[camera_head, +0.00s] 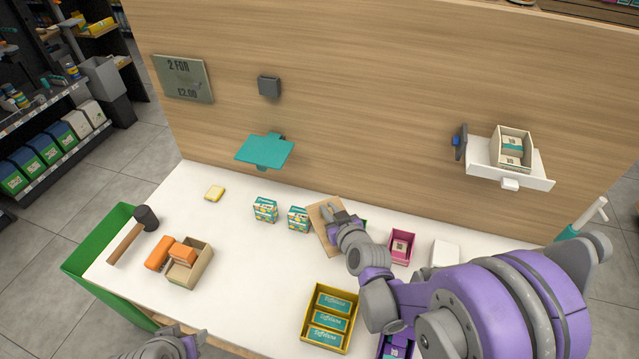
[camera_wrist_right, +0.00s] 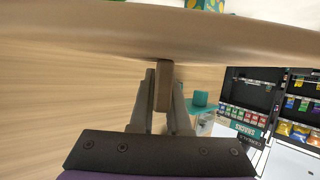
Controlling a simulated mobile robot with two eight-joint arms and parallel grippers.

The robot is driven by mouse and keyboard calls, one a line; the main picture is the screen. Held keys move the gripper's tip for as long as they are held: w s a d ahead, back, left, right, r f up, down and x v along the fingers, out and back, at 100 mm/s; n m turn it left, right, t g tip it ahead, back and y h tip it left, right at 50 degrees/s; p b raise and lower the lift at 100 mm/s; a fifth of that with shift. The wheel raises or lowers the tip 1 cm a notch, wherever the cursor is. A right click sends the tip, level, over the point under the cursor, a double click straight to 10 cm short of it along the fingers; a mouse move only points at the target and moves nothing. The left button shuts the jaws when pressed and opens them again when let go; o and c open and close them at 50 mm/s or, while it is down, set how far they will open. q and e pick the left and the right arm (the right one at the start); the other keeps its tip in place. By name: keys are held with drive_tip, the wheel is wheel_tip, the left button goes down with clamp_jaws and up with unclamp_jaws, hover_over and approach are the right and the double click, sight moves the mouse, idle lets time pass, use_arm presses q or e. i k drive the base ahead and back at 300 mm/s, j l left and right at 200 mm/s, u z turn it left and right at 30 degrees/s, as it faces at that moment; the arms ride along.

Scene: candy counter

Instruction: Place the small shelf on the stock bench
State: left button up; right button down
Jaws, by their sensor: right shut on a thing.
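A small wooden shelf (camera_head: 318,226) shows in the head view over the back middle of the white stock bench (camera_head: 255,265), partly hidden behind my right gripper (camera_head: 335,211). The right wrist view shows the shelf's board (camera_wrist_right: 220,32) across the top and its short brown tab (camera_wrist_right: 163,85) between the jaws of the right gripper (camera_wrist_right: 163,98). The right gripper is shut on that tab. I cannot tell whether the shelf touches the bench. Part of my left arm shows at the bottom edge of the head view; its fingers are out of view.
Two teal cartons (camera_head: 298,219) stand left of the shelf; a pink box (camera_head: 400,247) is to its right. A yellow tray (camera_head: 345,340), beige box (camera_head: 203,268) and hammer (camera_head: 127,243) occupy the bench. Teal (camera_head: 265,150) and white (camera_head: 490,170) wall shelves hang above. The bench's middle is clear.

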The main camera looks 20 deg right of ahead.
sight(261, 301)
drive_tip(key=j+z, duration=0.15)
drive_tip(key=z, duration=0.45)
drive_tip(key=k+j+z, duration=0.1)
drive_tip(key=j+z, duration=0.15)
drive_tip(key=j, duration=0.2)
drive_tip(key=k+j+z, duration=0.1)
drive_tip(key=j+z, duration=0.15)
drive_tip(key=j, duration=0.15)
drive_tip(key=k+j, duration=0.15)
drive_tip(key=j, duration=0.2)
drive_tip(key=k+j, duration=0.1)
drive_tip(key=j, duration=0.3)
drive_tip(key=k+j+z, duration=0.1)
drive_tip(key=j, duration=0.25)
